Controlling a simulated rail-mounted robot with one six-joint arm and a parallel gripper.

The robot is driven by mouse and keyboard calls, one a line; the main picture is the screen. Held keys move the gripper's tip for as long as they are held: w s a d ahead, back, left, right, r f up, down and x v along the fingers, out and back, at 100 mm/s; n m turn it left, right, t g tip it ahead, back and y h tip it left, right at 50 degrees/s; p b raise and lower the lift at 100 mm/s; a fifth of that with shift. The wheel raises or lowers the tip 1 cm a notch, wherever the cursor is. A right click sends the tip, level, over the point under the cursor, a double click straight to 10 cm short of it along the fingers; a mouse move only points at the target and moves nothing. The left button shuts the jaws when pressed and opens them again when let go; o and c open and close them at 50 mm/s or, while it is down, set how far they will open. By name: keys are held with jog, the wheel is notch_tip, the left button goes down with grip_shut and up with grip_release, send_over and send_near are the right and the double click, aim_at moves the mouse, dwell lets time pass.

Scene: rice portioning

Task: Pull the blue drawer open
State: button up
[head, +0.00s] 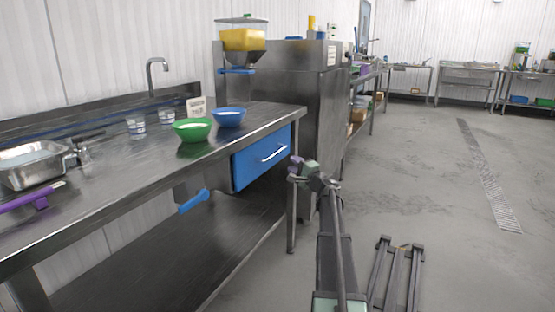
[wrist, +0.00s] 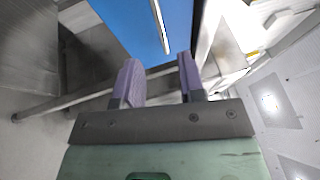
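The blue drawer (head: 250,168) sits under the right end of the steel worktop, its front close to the worktop's edge; it looks shut. Its pale bar handle (head: 274,153) runs across the front. My gripper (head: 295,167) is just right of the drawer front in the head view, apart from the handle as far as I can tell. In the wrist view my gripper (wrist: 159,64) has two purple fingers spread with nothing between them. Beyond them the blue drawer front (wrist: 128,18) and the handle (wrist: 159,22) show, the handle lying between the finger directions.
A green bowl (head: 192,131) and a blue bowl (head: 228,118) stand on the worktop (head: 110,185) above the drawer. A worktop leg (head: 291,225) stands near my arm. A blue lever (head: 194,201) hangs below the worktop. The floor at right (head: 430,190) is clear.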

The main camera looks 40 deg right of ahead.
aim_at(277, 153)
jog(key=w, duration=0.3)
jog(key=w+r+p, duration=0.1)
jog(key=w, duration=0.3)
jog(key=w+r, duration=0.1)
jog(key=w, duration=0.2)
jog(key=shift+w+a+p, duration=0.2)
jog(key=shift+p, duration=0.2)
jog(key=shift+f, duration=0.1)
grip_shut()
